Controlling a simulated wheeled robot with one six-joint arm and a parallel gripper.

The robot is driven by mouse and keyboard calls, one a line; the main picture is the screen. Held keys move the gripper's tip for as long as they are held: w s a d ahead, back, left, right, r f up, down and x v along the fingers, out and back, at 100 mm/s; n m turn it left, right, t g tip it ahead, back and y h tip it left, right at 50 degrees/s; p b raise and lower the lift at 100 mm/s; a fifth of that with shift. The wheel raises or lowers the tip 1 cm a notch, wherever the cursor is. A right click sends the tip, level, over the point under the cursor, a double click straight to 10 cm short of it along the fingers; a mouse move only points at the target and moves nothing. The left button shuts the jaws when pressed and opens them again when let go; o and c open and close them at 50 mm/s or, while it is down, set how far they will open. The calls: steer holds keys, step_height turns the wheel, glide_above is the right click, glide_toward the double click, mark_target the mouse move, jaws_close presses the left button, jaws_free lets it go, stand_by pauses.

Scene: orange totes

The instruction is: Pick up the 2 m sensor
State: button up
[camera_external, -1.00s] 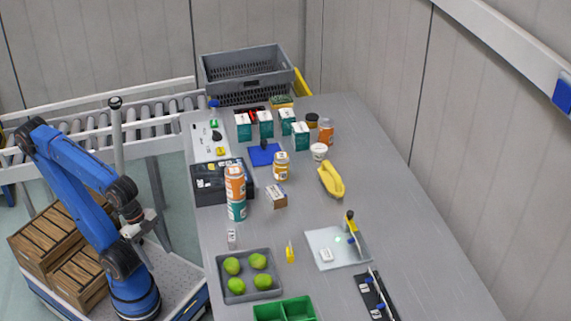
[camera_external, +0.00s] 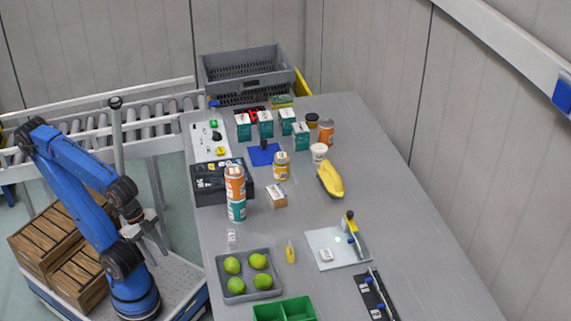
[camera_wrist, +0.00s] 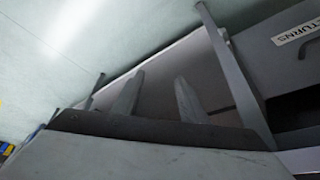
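No label reading 2 m is legible, so I cannot tell which thing is the 2 m sensor. Small pale pieces that could be it are a white labelled block (camera_external: 232,238) near the table's left edge, a white block (camera_external: 327,255) on a pale plate, and parts on a black rail (camera_external: 375,297) at the lower right. My gripper (camera_external: 158,243) is left of the table, apart from all of these. In the wrist view its two fingers (camera_wrist: 160,79) stand apart with nothing between them.
The grey table (camera_external: 400,225) has free room on its right side. A grey tray of green fruit (camera_external: 249,295), a green bin (camera_external: 284,309) and a tall orange-and-teal can stack (camera_external: 236,195) stand near its left side. A RETURNS label (camera_wrist: 297,25) shows in the wrist view.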

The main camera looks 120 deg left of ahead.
steer(key=w+a+r+n+g, duration=0.1)
steer(key=w+a+r+n, duration=0.1)
steer(key=w+r+n, duration=0.6)
steer(key=w+a+r+n+g, duration=0.15)
steer(key=w+r+n, duration=0.35)
steer(key=r, duration=0.6)
step_height(320, 180, up, 12)
steer(key=n+g, duration=0.2)
steer(key=n, duration=1)
glide_above(231, 235)
steer(key=f, duration=1.2)
steer(key=shift+a+f, duration=0.1)
steer(key=shift+a, duration=0.15)
steer(key=shift+d+f, duration=0.15)
steer(key=shift+f, duration=1.15)
steer(key=shift+d+f, duration=0.1)
steer(key=shift+f, duration=1.2)
jaws_close()
